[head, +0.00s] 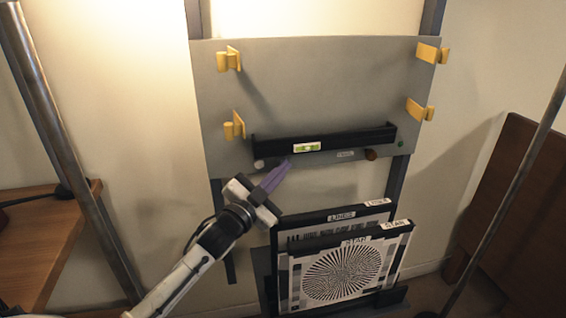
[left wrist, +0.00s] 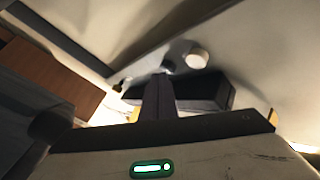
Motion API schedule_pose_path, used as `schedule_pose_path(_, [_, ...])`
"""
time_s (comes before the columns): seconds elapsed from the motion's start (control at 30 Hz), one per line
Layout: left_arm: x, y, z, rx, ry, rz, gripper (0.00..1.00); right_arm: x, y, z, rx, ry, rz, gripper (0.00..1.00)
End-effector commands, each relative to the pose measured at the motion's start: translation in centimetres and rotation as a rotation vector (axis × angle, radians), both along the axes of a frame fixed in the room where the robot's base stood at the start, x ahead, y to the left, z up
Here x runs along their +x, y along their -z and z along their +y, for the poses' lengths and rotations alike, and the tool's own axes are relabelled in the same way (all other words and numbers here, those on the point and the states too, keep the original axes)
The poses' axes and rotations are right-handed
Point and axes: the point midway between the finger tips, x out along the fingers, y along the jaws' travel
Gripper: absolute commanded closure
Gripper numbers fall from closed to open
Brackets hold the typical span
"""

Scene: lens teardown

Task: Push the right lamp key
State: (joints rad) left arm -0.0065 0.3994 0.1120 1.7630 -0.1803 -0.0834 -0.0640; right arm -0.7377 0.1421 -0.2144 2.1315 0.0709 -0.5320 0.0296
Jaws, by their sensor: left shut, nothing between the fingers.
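A grey panel (head: 300,85) stands upright with a black ledge (head: 355,138) across its lower part. Under the ledge a pale round knob (head: 259,164) sits at the left and a brown round knob (head: 371,154) at the right, with a small label (head: 345,154) between them. I cannot tell which part is the right lamp key. My left gripper (head: 284,167) is shut and empty, its purple fingers pointing up at the strip just right of the pale knob. In the left wrist view a white round knob (left wrist: 197,59) shows beyond the fingertips; contact is unclear. My right gripper is out of view.
Yellow clips (head: 426,53) stick out near the panel's corners. A spirit vial (head: 306,147) is on the ledge, and a small green dot (head: 401,144) is at lower right. Test charts (head: 340,272) stand in a rack below. Metal poles (head: 62,140) rise at both sides.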

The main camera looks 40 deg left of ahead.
Motion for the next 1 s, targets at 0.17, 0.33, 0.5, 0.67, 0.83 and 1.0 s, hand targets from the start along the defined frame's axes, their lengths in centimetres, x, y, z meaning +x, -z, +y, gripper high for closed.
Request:
schedule_pose_path(0.17, [0.2, -0.1, 0.1, 0.0, 0.001, -0.001, 1.0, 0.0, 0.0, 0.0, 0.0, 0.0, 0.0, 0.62])
schedule_pose_path(0.33, [0.1, -0.1, 0.1, 0.0, 0.001, -0.001, 1.0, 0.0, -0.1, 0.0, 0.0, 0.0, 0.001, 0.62])
schedule_pose_path(0.5, [-0.4, -0.1, -0.5, -0.001, 0.0, 0.0, 1.0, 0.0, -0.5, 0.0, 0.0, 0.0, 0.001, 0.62])
schedule_pose_path(0.67, [-1.0, -0.1, -1.1, -0.002, 0.0, 0.0, 1.0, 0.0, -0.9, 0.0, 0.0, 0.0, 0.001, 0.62])
schedule_pose_path(0.83, [-1.1, 0.0, -1.2, 0.0, -0.001, -0.001, 1.0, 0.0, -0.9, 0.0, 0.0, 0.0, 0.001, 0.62])
schedule_pose_path(1.0, [-1.1, 0.0, -1.3, 0.0, 0.0, 0.0, 1.0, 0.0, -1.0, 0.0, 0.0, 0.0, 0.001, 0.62])
